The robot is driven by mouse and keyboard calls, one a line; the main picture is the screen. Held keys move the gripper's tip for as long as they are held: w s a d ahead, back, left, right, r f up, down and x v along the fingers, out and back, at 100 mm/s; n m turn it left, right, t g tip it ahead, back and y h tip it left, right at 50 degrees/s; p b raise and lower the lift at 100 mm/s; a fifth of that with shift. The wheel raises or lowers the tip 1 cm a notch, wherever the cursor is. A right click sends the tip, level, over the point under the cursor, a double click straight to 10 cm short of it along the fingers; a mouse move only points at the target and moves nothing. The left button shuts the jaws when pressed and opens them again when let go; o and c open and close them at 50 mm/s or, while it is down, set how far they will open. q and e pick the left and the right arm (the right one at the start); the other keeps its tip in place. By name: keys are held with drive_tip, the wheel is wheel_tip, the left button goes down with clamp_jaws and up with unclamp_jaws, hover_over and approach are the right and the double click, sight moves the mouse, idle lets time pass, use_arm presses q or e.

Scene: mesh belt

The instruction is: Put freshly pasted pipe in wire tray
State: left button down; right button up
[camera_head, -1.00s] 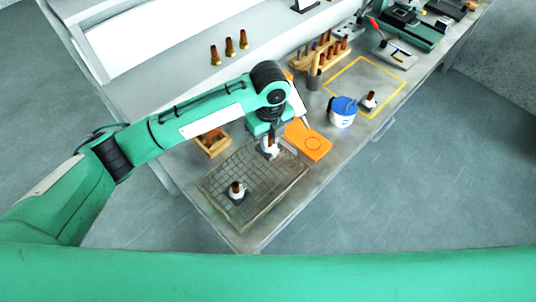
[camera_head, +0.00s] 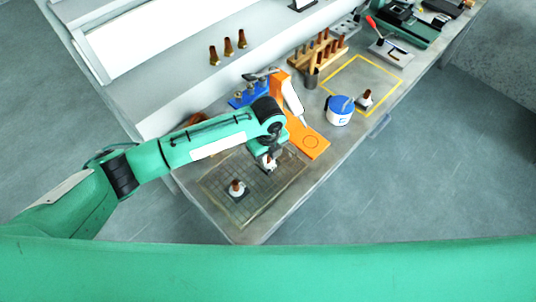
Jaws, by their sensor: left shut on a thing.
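The wire tray (camera_head: 262,203) is a flat mesh tray at the near end of the bench. One pasted pipe (camera_head: 237,188), brown on top with a white lower part, stands upright in its left part. My left gripper (camera_head: 267,163) is low over the tray's far right part, shut on a pipe with white on it; the gripper hides most of that pipe. I cannot tell whether the held pipe touches the mesh. Another brown and white pipe (camera_head: 367,97) stands inside the yellow outline. My right gripper is not in view.
An orange stand (camera_head: 312,143) is close to the right of my left gripper. A blue and white tub (camera_head: 341,110) stands beyond it. A wooden rack (camera_head: 318,50) with brown pipes is at the back, and several brown pipes stand on the shelf (camera_head: 183,75).

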use_arm(q)
drive_tip(key=c, duration=1.3)
unclamp_jaws()
drive_tip(key=shift+f, duration=0.1)
wheel_tip(320, 180, up, 11)
drive_tip(key=b, duration=0.4)
drive_tip(key=shift+r, duration=0.7)
drive_tip(key=shift+f, duration=0.1)
